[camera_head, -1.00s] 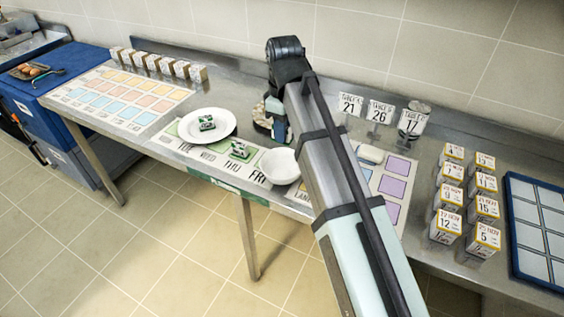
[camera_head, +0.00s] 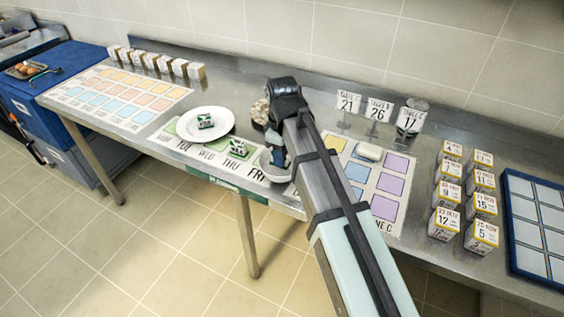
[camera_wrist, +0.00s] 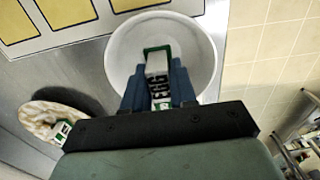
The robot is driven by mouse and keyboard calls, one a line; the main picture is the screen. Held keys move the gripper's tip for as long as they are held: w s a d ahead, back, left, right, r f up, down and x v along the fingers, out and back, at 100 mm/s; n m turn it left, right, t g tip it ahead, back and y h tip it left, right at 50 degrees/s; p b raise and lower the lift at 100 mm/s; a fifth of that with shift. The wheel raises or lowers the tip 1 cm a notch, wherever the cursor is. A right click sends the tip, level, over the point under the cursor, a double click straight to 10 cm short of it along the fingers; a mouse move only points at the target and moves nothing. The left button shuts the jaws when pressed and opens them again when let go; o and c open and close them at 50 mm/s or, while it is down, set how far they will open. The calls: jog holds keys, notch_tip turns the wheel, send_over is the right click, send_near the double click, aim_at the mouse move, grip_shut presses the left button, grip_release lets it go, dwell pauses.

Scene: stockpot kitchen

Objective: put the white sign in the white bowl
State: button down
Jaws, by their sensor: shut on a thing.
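The white bowl (camera_head: 268,172) stands on the strip mat near the table's front edge, partly hidden by my gripper (camera_head: 277,156). In the wrist view the bowl (camera_wrist: 200,45) shows behind the blue fingers of my gripper (camera_wrist: 158,82). The fingers are shut on the white sign (camera_wrist: 157,64), a small white piece with green edges and dark letters. The sign overlaps the inside of the bowl in that view; whether it touches the bowl, I cannot tell. The head view does not show the sign clearly.
A white plate (camera_head: 228,118) bears a small green-and-white block (camera_head: 205,121); another (camera_head: 238,148) lies on the mat. A round container (camera_head: 260,112) stands behind the bowl. Table signs (camera_head: 378,109), several date boxes (camera_head: 447,223) and a blue tray (camera_head: 511,250) stand to the right.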

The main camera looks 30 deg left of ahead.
jog(key=shift+f, duration=1.6)
jog(key=shift+f, duration=0.1)
jog(key=c, duration=0.9)
grip_release()
notch_tip(320, 180, up, 12)
jog(key=shift+r, duration=0.15)
